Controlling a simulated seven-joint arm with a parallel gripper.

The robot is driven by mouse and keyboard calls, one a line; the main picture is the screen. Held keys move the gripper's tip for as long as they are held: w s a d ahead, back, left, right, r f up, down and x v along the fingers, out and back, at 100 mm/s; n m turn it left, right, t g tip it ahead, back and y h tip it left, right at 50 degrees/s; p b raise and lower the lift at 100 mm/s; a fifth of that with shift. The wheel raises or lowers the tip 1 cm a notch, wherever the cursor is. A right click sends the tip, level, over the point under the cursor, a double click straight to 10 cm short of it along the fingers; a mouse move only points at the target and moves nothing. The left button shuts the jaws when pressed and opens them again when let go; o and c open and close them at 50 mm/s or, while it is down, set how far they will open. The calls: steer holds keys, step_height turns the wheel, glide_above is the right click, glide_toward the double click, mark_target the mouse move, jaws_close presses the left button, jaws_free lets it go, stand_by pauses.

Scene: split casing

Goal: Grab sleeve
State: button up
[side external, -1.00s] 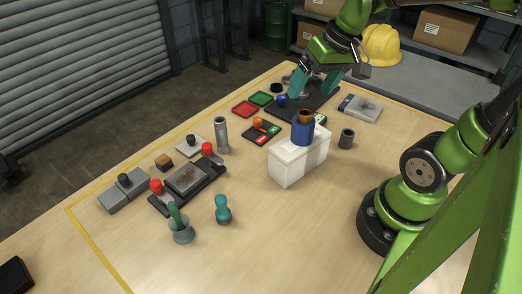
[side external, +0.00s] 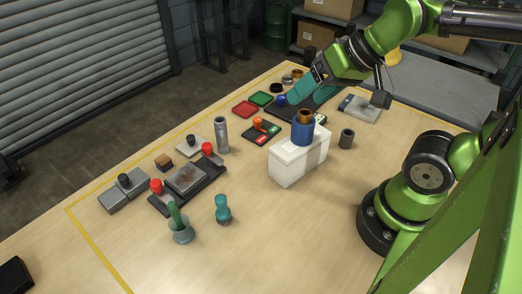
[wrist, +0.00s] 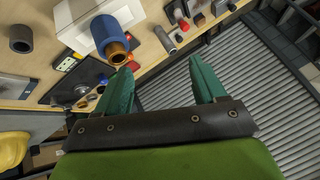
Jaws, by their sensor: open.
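A blue cylinder (side external: 303,132) stands upright on a white box (side external: 299,160), with a copper-brown hollow collar (side external: 305,114) rising from its top. A dark grey hollow tube (side external: 346,138) stands on the table right of the box and also shows in the wrist view (wrist: 21,39). I cannot tell which of these is the sleeve. My gripper (side external: 303,104) is open and tilted, with teal fingers behind and above the blue cylinder. Nothing is between the fingertips (wrist: 161,66).
A dark plate (side external: 287,110) with small rings lies behind the box. A metal cylinder (side external: 221,135), a dark fixture with red knobs (side external: 187,180), a teal peg (side external: 223,210) and a grey cup with a green handle (side external: 180,230) stand left and in front.

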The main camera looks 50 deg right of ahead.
steer(key=m+g+h, duration=0.2)
steer(key=m+g, duration=0.5)
steer(key=m, duration=1.7)
glide_above(348, 134)
steer(key=a, duration=0.1)
step_height(348, 134, down, 7)
steer(key=f, duration=1.6)
steer(key=shift+s+a+f, duration=0.2)
steer(key=shift+s, duration=0.05)
